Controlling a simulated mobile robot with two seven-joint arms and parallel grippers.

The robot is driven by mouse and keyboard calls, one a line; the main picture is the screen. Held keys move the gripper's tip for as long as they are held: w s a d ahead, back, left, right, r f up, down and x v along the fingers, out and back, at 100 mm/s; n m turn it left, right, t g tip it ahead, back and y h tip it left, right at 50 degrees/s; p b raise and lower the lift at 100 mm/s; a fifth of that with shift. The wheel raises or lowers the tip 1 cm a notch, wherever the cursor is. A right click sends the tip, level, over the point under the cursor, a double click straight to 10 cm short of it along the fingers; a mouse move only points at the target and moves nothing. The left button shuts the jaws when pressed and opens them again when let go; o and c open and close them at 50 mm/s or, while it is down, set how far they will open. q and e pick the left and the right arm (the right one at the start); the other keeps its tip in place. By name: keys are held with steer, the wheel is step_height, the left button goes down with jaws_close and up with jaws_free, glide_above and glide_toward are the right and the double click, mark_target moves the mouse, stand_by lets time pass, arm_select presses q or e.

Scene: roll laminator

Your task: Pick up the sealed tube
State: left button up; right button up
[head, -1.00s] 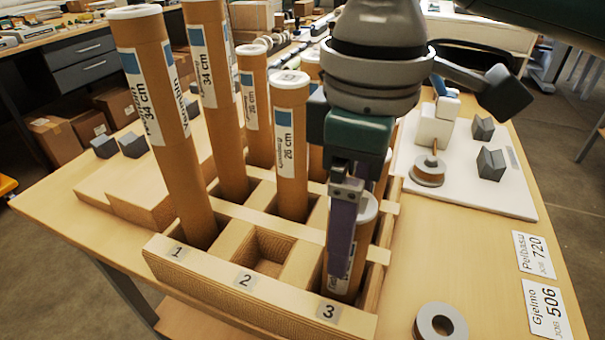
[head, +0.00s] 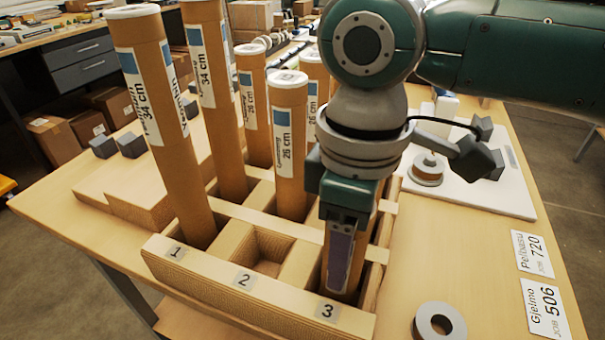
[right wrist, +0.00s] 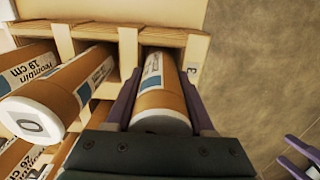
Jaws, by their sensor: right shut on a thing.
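A short brown cardboard tube (head: 357,262) stands in the front pocket of the rack by number 3. In the right wrist view the same tube (right wrist: 163,92) shows a white cap and a white and blue label. My right gripper (head: 342,265) points down over it, with its purple fingers (right wrist: 160,102) on both sides of the tube, shut on it. The tube's lower end is inside the rack, and the gripper hides its top in the head view. My left gripper (right wrist: 299,156) shows at the right edge of the wrist view, with its fingers apart and empty.
The wooden rack (head: 255,305) holds several taller tubes, including a 34 cm one (head: 165,130) and a 26 cm one (head: 289,140) close by. Pocket 2 in front is empty. A grey ring (head: 440,325) and label cards (head: 548,308) lie at right.

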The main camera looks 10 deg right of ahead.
jaws_close()
steer(key=shift+r, duration=0.1)
step_height(320, 180, up, 20)
steer(key=p, duration=0.3)
stand_by(0.5)
